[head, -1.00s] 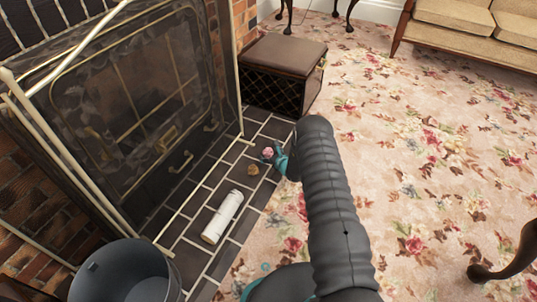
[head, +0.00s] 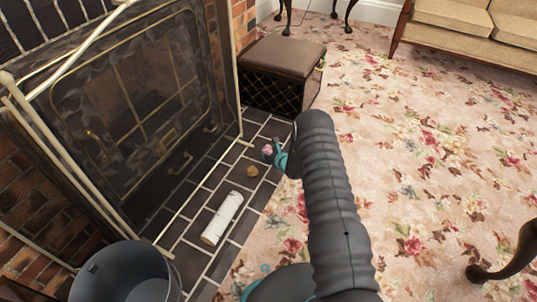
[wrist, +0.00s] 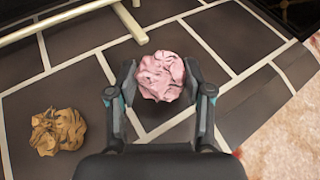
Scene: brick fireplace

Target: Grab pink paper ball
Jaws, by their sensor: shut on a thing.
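The pink paper ball (wrist: 160,77) is crumpled and sits between the two fingertips of my gripper (wrist: 160,92) in the wrist view. The fingers are shut on it from both sides. In the head view the ball (head: 267,150) shows as a small pink spot at the fingertips of my gripper (head: 273,152), over the dark hearth tiles. My arm hides part of the gripper there. I cannot tell whether the ball touches the tiles.
A brown paper ball (head: 252,171) lies close by on the hearth, left of my gripper in the wrist view. A white cylinder (head: 222,217) lies nearer, beside a grey bucket (head: 125,275). A brown ottoman (head: 281,75) stands behind. The fireplace screen (head: 140,100) is left; carpet (head: 430,150) is open right.

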